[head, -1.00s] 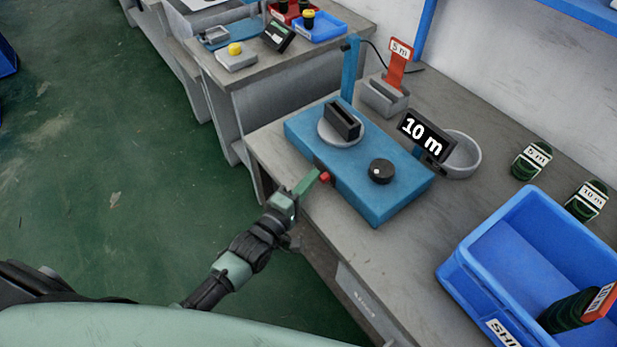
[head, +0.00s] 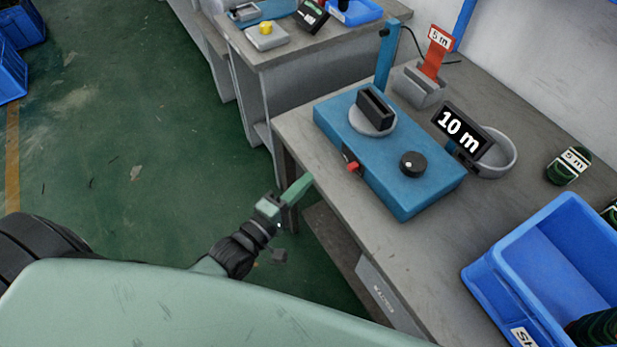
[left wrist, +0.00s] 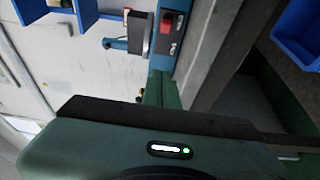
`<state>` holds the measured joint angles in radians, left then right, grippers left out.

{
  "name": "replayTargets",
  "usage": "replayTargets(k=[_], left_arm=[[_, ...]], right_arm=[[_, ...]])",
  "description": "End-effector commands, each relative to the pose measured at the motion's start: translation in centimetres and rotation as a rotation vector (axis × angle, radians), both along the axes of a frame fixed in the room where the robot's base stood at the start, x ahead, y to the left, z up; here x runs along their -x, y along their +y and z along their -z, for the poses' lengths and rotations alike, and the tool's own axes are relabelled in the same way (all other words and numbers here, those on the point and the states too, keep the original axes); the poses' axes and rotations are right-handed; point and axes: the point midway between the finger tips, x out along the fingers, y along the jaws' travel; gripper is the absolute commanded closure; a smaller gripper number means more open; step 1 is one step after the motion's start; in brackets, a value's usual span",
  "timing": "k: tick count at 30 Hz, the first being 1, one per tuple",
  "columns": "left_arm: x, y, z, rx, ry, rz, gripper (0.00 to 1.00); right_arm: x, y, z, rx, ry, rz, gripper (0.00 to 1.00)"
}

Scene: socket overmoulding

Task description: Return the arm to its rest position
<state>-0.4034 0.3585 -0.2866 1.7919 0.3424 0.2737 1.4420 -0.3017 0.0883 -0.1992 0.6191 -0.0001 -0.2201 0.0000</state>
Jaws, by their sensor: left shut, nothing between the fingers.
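My left gripper (head: 304,186) is shut and empty in the head view. It hangs over the green floor, just off the front edge of the grey workbench (head: 330,205). The blue machine (head: 390,165) stands on that bench to the right of the gripper, apart from it. The machine's red button (head: 352,167) faces the gripper side. In the left wrist view the green fingers (left wrist: 162,92) point toward the blue machine (left wrist: 168,50) and its red switch (left wrist: 167,22). My right gripper is not in view.
The display reading 10 m (head: 462,131) and a grey ring dish (head: 500,155) stand behind the machine. A blue bin (head: 480,275) sits at the bench's right. A second bench (head: 290,50) stands at the back. The floor (head: 130,150) on the left is mostly clear.

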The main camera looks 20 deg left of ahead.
Motion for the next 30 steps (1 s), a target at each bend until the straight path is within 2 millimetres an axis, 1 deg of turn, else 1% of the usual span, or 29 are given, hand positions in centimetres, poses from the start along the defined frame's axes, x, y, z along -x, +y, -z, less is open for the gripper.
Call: replayTargets(k=[9, 13, 15, 17, 20, 21, 23, 24, 26, 27, 29, 30], left_arm=[[0.0, 0.0, 0.0, 0.000, 0.000, 0.000, 1.00], [0.0, 0.0, 0.0, 0.000, 0.000, 0.000, 1.00], [0.0, 0.1, 0.5, -0.013, 0.006, -0.002, 1.00], [0.0, 0.3, 1.7, -0.048, 0.023, -0.007, 1.00], [0.4, 1.1, 5.9, -0.177, 0.081, -0.015, 1.00], [0.9, 1.5, 8.3, -0.250, 0.116, -0.016, 1.00], [1.8, 2.3, 12.4, -0.380, 0.177, -0.007, 1.00], [2.7, 2.8, 15.3, -0.470, 0.222, 0.006, 1.00], [4.4, 3.6, 19.6, -0.609, 0.291, 0.039, 1.00], [5.8, 4.2, 22.3, -0.696, 0.336, 0.068, 1.00], [8.2, 4.9, 26.2, -0.822, 0.404, 0.124, 1.00], [10.0, 5.3, 28.7, -0.905, 0.449, 0.170, 1.00]], right_arm=[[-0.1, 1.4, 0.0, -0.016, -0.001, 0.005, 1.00], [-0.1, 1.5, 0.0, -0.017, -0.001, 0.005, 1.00], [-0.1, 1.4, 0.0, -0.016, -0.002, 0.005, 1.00], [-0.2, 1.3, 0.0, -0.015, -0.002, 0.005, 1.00], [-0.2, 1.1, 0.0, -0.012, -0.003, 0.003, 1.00], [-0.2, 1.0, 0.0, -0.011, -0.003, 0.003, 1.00], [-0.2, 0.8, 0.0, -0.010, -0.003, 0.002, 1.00], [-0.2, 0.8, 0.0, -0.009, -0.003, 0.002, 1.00], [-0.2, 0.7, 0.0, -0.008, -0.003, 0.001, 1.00], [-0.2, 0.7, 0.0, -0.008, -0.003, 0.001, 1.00], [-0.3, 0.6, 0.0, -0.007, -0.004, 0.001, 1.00], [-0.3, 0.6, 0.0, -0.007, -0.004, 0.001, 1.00]])
